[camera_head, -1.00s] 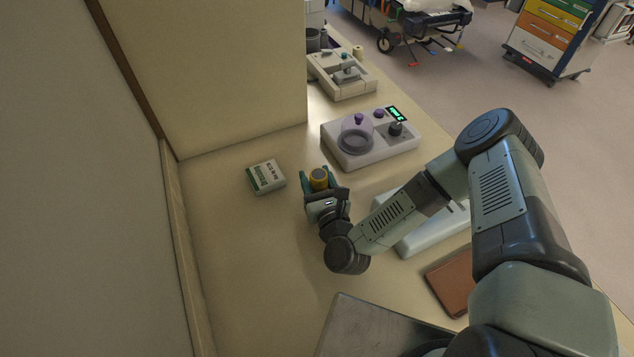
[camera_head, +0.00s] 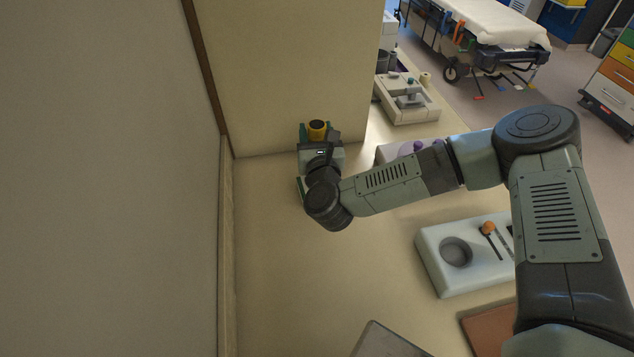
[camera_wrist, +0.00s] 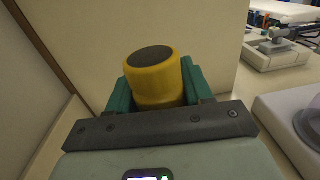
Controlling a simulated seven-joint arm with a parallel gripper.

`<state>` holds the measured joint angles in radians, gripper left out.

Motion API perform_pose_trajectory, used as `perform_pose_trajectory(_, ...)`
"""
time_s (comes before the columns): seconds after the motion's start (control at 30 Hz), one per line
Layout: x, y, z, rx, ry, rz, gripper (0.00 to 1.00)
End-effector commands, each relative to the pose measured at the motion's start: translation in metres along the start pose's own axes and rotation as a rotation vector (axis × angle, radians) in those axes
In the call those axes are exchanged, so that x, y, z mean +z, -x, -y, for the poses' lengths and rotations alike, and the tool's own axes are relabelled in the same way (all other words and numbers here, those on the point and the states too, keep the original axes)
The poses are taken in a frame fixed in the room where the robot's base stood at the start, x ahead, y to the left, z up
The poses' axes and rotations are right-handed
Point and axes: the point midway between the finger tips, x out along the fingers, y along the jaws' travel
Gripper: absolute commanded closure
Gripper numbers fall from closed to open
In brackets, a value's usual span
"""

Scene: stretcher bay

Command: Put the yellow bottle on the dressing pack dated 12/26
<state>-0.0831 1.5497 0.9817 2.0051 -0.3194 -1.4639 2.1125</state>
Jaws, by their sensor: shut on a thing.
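The yellow bottle (camera_head: 317,127) with a dark top is upright between the green fingers of my gripper (camera_head: 318,137), which is shut on it. It also shows close up in the wrist view (camera_wrist: 155,82), with a finger on each side. The bottle is held in front of the beige wall panel. The dressing pack (camera_head: 301,187) is almost wholly hidden behind my gripper and wrist in the head view; only a small green and white edge shows at their left. Its date cannot be read. I cannot tell the height of the bottle above the pack.
A white device with purple knobs (camera_head: 392,151) is partly hidden behind my arm. A white tray-like unit with a round well and orange knob (camera_head: 440,271) stands at right. A beige panel (camera_head: 280,75) rises close behind my gripper. The counter's front left (camera_head: 290,290) is clear.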

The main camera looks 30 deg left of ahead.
Motion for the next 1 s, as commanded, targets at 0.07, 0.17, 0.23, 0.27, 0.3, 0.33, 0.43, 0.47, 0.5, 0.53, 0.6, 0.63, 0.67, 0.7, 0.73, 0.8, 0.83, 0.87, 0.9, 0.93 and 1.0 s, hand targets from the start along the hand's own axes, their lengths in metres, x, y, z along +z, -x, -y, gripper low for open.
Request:
perform_pose_trajectory(0.07,-0.007,-0.004,-0.006,0.000,-0.002,-0.002,0.86)
perform_pose_trajectory(0.17,-0.026,-0.004,-0.007,0.000,-0.002,-0.005,0.86)
perform_pose_trajectory(0.23,-0.039,-0.004,-0.007,0.000,-0.002,-0.004,0.86)
perform_pose_trajectory(0.27,-0.044,-0.004,-0.007,0.000,-0.003,-0.004,0.86)
perform_pose_trajectory(0.3,-0.050,-0.004,-0.006,0.000,-0.002,-0.003,0.86)
perform_pose_trajectory(0.33,-0.053,-0.004,-0.006,0.000,-0.002,-0.002,0.86)
perform_pose_trajectory(0.43,-0.060,-0.004,-0.006,-0.001,-0.004,-0.001,0.86)
perform_pose_trajectory(0.47,-0.062,-0.004,-0.006,0.000,-0.004,-0.002,0.86)
perform_pose_trajectory(0.5,-0.065,-0.004,-0.006,0.000,-0.003,-0.002,0.86)
perform_pose_trajectory(0.53,-0.069,-0.004,-0.006,0.000,-0.003,-0.002,0.86)
perform_pose_trajectory(0.6,-0.078,-0.004,-0.006,0.000,-0.003,-0.002,0.86)
perform_pose_trajectory(0.63,-0.083,-0.004,-0.006,0.000,-0.003,-0.002,0.86)
perform_pose_trajectory(0.67,-0.087,-0.004,-0.006,0.000,-0.002,-0.002,0.86)
perform_pose_trajectory(0.7,-0.093,-0.004,-0.006,0.000,-0.002,-0.002,0.86)
perform_pose_trajectory(0.73,-0.095,-0.004,-0.006,0.001,-0.003,-0.001,0.86)
perform_pose_trajectory(0.8,-0.097,-0.004,-0.006,0.000,-0.003,0.000,0.86)
perform_pose_trajectory(0.83,-0.097,-0.004,-0.006,0.000,-0.003,0.000,0.86)
perform_pose_trajectory(0.87,-0.097,-0.004,-0.006,0.000,-0.003,0.000,0.86)
perform_pose_trajectory(0.9,-0.097,-0.004,-0.006,0.000,-0.004,0.000,0.86)
perform_pose_trajectory(0.93,-0.097,-0.004,-0.006,0.000,-0.004,0.000,0.86)
perform_pose_trajectory(1.0,-0.097,-0.004,-0.006,0.000,-0.004,-0.001,0.86)
